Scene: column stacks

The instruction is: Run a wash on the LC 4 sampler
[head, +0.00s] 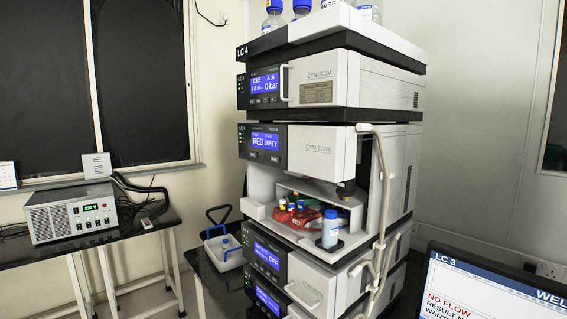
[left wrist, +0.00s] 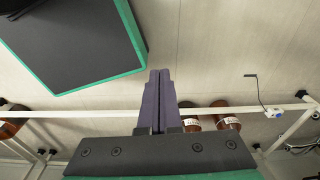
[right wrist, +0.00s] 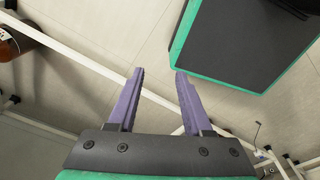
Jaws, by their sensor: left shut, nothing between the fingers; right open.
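The LC 4 column stack (head: 325,85) stands in the middle of the head view, labelled LC 4 on its top tray. In the sampler's open bay sit a red rack (head: 297,215) with several small vials and a white bottle with a blue cap (head: 330,229). My left gripper (left wrist: 159,75) is shut and empty, pointing over the floor. My right gripper (right wrist: 158,72) is open and empty, also over the floor. Neither gripper shows in the head view.
A pump module (head: 318,80) above shows IDLE and 0 bar. Pale tubing (head: 380,200) hangs down the stack's front right. A white basket (head: 224,252) stands left of the stack. A monitor (head: 490,285) marked LC 3 fills the lower right. A power unit (head: 72,215) sits on the left table.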

